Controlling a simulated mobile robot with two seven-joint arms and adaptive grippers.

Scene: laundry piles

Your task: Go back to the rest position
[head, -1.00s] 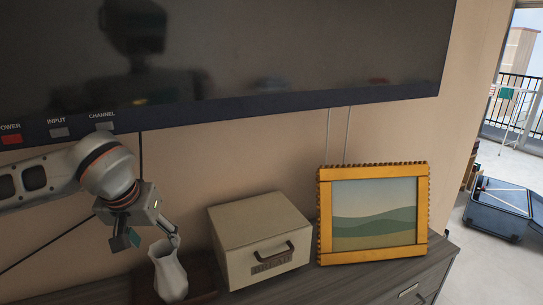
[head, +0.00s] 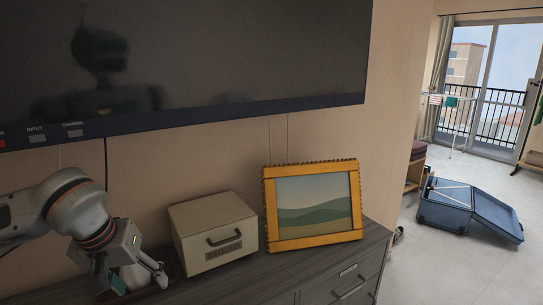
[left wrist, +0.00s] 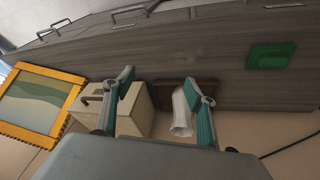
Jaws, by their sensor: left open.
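My left gripper (head: 134,280) is at the lower left of the head view, in front of the dresser top. In the left wrist view its two fingers (left wrist: 160,95) are spread apart with nothing held between them. A white vase (left wrist: 184,112) stands on a dark brown base beyond the fingers, closer to the right-hand finger in that view. In the head view the vase (head: 137,275) is mostly hidden behind the gripper. My right gripper is in neither view.
A beige bread box (head: 214,232) and a yellow-framed picture (head: 312,239) stand on the grey dresser (head: 345,262). A wall screen (head: 230,50) hangs above. A green item (left wrist: 271,55) lies on the dresser. An open blue suitcase (head: 445,212) lies on the floor at right.

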